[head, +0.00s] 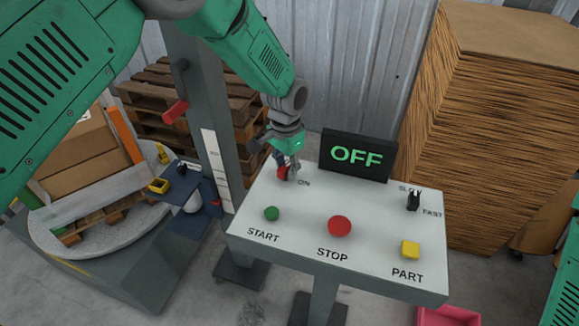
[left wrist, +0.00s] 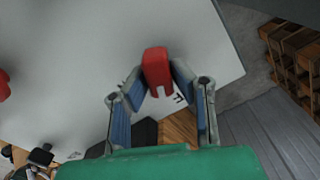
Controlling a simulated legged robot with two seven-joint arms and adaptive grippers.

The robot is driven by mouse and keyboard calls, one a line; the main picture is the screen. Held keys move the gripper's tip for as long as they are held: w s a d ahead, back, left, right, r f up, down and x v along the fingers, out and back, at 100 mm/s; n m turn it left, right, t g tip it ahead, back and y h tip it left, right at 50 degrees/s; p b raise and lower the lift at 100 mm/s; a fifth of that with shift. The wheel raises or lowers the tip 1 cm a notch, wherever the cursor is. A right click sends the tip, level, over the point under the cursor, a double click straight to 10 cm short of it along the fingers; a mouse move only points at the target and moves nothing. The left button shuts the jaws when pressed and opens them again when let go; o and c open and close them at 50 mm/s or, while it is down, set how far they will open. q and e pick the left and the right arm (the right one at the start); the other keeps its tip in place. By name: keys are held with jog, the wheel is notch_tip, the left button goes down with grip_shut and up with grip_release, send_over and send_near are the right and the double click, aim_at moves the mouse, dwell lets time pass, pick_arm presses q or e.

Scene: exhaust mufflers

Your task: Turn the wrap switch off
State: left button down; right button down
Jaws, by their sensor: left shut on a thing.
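The red wrap switch (head: 282,173) is at the back left of the light grey control panel (head: 310,205), beside the printed "ON". My left gripper (head: 288,165) comes down on it from above and partly hides it. In the left wrist view the red switch (left wrist: 156,66) sits between the two blue-padded fingers of my left gripper (left wrist: 159,80), which is shut on it. The dark display (head: 357,156) behind the panel reads "OFF" in green. My right gripper is not in view.
The panel also carries a green START button (head: 271,213), a red STOP button (head: 340,226), a yellow PART button (head: 410,249) and a black SLOW/FAST switch (head: 413,201). A grey column (head: 207,110) stands left of the panel. A cardboard stack (head: 510,130) stands at right.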

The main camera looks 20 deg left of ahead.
pick_arm(q)
jog(key=n, duration=0.4)
jog(key=shift+s+a+f, duration=0.2)
jog(key=shift+s, duration=0.1)
jog(key=shift+n, duration=0.6)
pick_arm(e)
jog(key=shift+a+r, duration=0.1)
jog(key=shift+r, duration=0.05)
pick_arm(q)
jog(key=shift+s+d+f, duration=0.1)
jog(key=shift+s, duration=0.05)
jog(key=c, duration=1.4)
grip_release()
jog(key=shift+c, duration=0.2)
jog(key=shift+o, duration=0.2)
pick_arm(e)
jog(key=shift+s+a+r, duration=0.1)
pick_arm(q)
jog(key=shift+r, duration=0.25)
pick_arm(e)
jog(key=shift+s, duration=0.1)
